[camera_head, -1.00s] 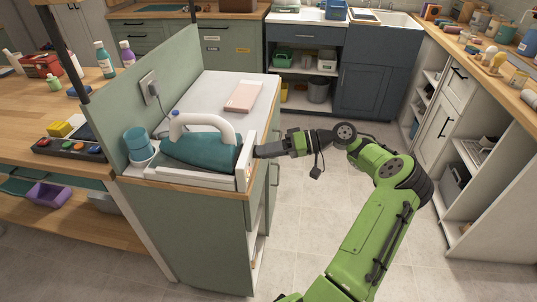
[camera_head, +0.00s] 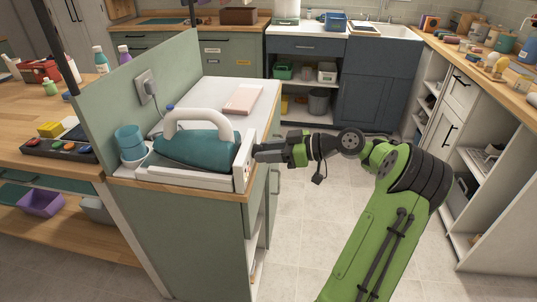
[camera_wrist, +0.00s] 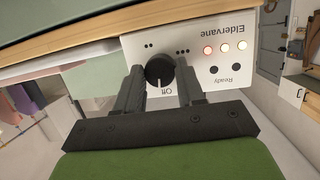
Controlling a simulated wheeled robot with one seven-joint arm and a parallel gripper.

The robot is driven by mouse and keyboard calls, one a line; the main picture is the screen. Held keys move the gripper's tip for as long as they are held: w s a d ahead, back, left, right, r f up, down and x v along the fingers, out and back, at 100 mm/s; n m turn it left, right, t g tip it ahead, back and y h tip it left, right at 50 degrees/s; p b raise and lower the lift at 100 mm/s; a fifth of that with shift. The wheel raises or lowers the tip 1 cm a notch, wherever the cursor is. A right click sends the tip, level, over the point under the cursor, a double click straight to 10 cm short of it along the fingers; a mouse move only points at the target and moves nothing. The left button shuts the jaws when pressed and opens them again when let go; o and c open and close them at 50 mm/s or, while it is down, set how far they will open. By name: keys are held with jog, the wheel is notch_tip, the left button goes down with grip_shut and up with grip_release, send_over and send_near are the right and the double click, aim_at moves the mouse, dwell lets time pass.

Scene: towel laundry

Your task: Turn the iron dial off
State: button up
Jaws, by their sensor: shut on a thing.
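The teal iron (camera_head: 195,151) with a white handle rests in its white station (camera_head: 190,178) on the cabinet top. The station's control panel (camera_wrist: 205,35), marked Eldervane, faces my arm and shows upside down in the wrist view. The black iron dial (camera_wrist: 160,72) sits on it, its white mark at the lower edge near the word Off. One red and two yellowish lights (camera_wrist: 225,47) are lit; two others by Ready are dark. My gripper (camera_wrist: 161,76) is shut on the dial, a finger on each side. In the head view my gripper (camera_head: 262,153) meets the panel's right side.
A blue cup (camera_head: 129,137) stands left of the iron, and a pink book-like block (camera_head: 243,99) lies behind it. A green divider (camera_head: 140,97) with an outlet (camera_head: 145,85) bounds the left. Open floor (camera_head: 310,225) lies right of the cabinet.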

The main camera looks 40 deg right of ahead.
jog(key=shift+f+n+t+h, duration=0.1)
jog(key=shift+n+t+h, duration=0.2)
jog(key=shift+n, duration=0.4)
jog(key=o, duration=1)
jog(key=shift+o, duration=0.2)
jog(key=p+v, duration=0.6)
jog(key=v, duration=0.9)
jog(key=shift+s+p, duration=0.3)
jog(key=shift+s, duration=0.05)
jog(key=shift+d, duration=0.15)
